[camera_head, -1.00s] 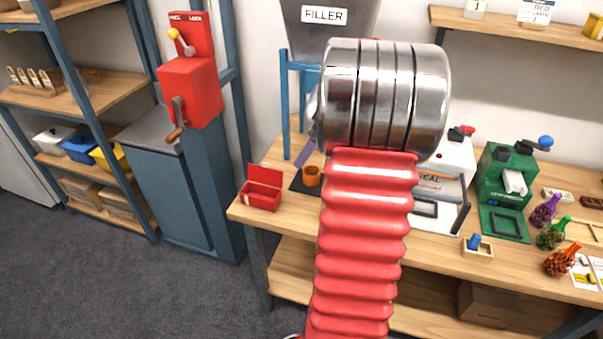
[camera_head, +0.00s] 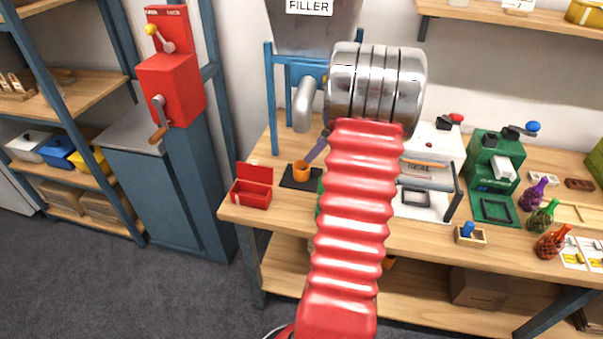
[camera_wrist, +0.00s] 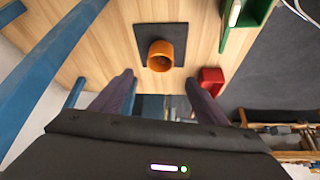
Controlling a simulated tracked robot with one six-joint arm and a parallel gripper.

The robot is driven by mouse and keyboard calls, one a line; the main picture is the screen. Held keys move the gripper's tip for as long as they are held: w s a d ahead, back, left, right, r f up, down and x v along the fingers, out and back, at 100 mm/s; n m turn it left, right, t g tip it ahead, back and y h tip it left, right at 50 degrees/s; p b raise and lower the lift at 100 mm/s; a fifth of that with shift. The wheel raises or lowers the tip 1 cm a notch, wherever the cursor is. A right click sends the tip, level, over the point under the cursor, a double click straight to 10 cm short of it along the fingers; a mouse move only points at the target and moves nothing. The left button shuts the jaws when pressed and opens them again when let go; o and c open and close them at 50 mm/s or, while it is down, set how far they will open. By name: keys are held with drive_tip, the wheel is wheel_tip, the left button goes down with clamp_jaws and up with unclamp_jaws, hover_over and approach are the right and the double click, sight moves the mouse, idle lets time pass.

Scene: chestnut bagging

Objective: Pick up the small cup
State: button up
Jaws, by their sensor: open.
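The small cup (camera_head: 302,169) is orange and sits on a dark square mat (camera_head: 289,184) on the workbench, below the filler. It also shows in the wrist view (camera_wrist: 161,55), where I look into its open top. My gripper (camera_wrist: 160,88) is open and empty, with its two dark fingers spread to either side below the cup in that view. The cup is apart from the fingers. In the head view one purple-grey finger (camera_head: 317,149) shows close to the cup. The rest of my gripper is hidden behind my arm there.
An open red box (camera_head: 252,193) stands left of the mat. The filler's blue frame (camera_head: 273,100) and grey spout (camera_head: 304,105) stand behind the cup. A green object (camera_wrist: 246,18) lies near the mat in the wrist view. Sealing machines and netted bags stand to the right.

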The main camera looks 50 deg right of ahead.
approach(302, 167)
drive_tip(key=a+f, duration=0.1)
drive_tip(key=w+a, duration=0.1)
drive_tip(key=shift+w+a+f, duration=0.1)
drive_tip(key=shift+a+f, duration=0.3)
drive_tip(key=shift+x, duration=2.65)
drive_tip(key=c, duration=1.7)
